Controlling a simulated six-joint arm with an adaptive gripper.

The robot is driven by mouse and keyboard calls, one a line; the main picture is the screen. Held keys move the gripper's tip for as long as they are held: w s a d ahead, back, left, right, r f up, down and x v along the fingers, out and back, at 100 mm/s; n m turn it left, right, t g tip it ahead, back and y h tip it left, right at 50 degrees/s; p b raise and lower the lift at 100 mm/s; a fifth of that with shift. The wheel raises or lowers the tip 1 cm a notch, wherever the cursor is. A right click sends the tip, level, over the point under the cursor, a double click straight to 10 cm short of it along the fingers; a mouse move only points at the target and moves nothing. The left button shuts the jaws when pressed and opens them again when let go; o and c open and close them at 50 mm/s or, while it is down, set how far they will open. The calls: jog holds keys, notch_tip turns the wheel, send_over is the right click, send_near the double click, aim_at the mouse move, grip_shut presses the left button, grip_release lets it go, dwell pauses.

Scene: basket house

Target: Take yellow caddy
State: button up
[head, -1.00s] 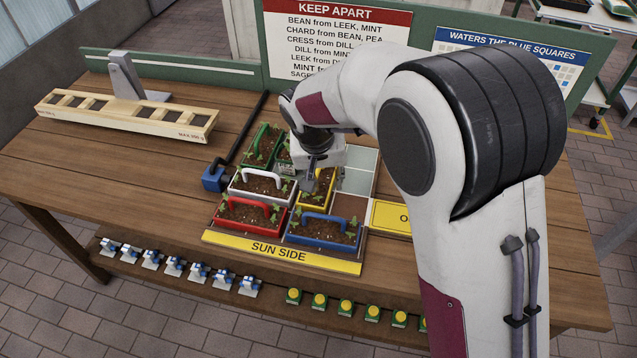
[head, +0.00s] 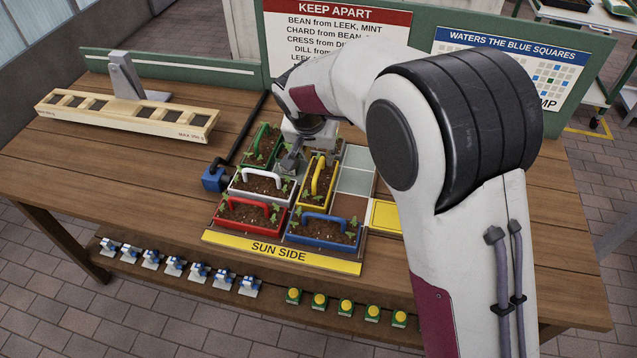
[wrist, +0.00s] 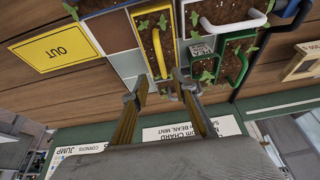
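The yellow caddy (head: 317,180) stands in the planter grid, holding dark soil and small green plants, with its yellow handle upright. In the wrist view its yellow handle (wrist: 160,55) shows at the top, just beyond my fingers. My gripper (head: 290,161) is beside the caddy, to its back left in the head view, near the green caddy. In the wrist view my gripper (wrist: 158,86) has its two fingers spread apart, with nothing held between them. The exact gap between fingertips and handle is hard to tell.
The white caddy (head: 263,188), red caddy (head: 246,217), blue caddy (head: 323,236) and green caddy (head: 261,146) crowd around. Empty grid squares (head: 357,181) lie to the right, beside a yellow OUT plate (wrist: 53,50). A green board (head: 285,83) with signs rises behind.

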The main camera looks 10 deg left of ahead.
aim_at(318, 168)
jog(key=shift+x, duration=1.3)
jog(key=shift+s+a+x, duration=0.1)
jog(key=shift+s+x, duration=0.05)
jog(key=shift+x, duration=1.15)
jog(key=shift+s+a+x, duration=0.1)
jog(key=shift+s+x, duration=0.05)
jog(key=shift+x, duration=1.1)
jog(key=shift+f, duration=0.15)
grip_shut()
